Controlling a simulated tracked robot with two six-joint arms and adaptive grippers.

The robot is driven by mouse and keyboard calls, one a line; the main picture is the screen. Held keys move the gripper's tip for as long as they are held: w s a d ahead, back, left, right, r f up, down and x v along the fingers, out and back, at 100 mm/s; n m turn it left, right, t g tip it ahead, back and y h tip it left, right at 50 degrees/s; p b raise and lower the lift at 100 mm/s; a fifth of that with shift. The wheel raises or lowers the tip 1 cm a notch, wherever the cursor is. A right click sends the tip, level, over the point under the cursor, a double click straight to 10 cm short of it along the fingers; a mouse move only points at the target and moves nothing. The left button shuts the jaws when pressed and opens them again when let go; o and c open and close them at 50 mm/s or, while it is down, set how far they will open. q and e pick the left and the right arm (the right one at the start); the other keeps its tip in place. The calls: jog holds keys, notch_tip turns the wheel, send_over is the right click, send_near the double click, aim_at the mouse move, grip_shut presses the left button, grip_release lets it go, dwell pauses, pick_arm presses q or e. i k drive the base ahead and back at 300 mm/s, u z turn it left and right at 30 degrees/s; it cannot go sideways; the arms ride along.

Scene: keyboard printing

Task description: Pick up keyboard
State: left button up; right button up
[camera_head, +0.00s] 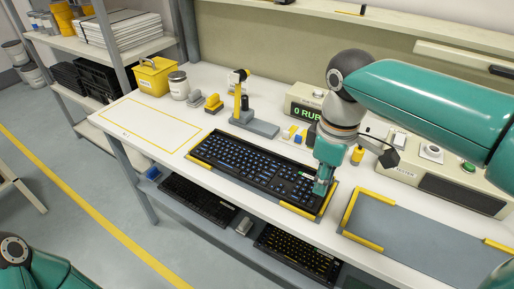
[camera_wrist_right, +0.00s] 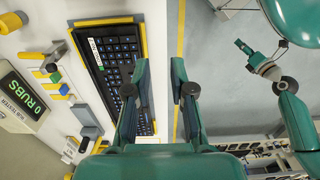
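A black keyboard (camera_head: 255,164) with blue-lit legends lies flat in a grey tray with yellow corner guards (camera_head: 300,211) on the white bench. It also shows in the right wrist view (camera_wrist_right: 112,58). My right gripper (camera_head: 322,187) points down at the keyboard's right end. In the right wrist view my right gripper (camera_wrist_right: 160,68) has its fingers apart, with nothing visible between them. One finger overlaps the keyboard and the other the floor beyond the bench edge. Whether it touches is unclear. My left gripper (camera_wrist_right: 242,46) shows small and far off, its opening unclear.
An empty grey tray with yellow guards (camera_head: 420,238) lies to the right. A yellow-outlined area (camera_head: 150,124) is clear at left. A stamp stand (camera_head: 252,124) and a counter box (camera_head: 304,100) stand behind the keyboard. More keyboards (camera_head: 199,200) lie on the shelf below.

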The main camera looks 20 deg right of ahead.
aim_at(288, 181)
jog(key=i, duration=0.9)
jog(key=u, duration=0.05)
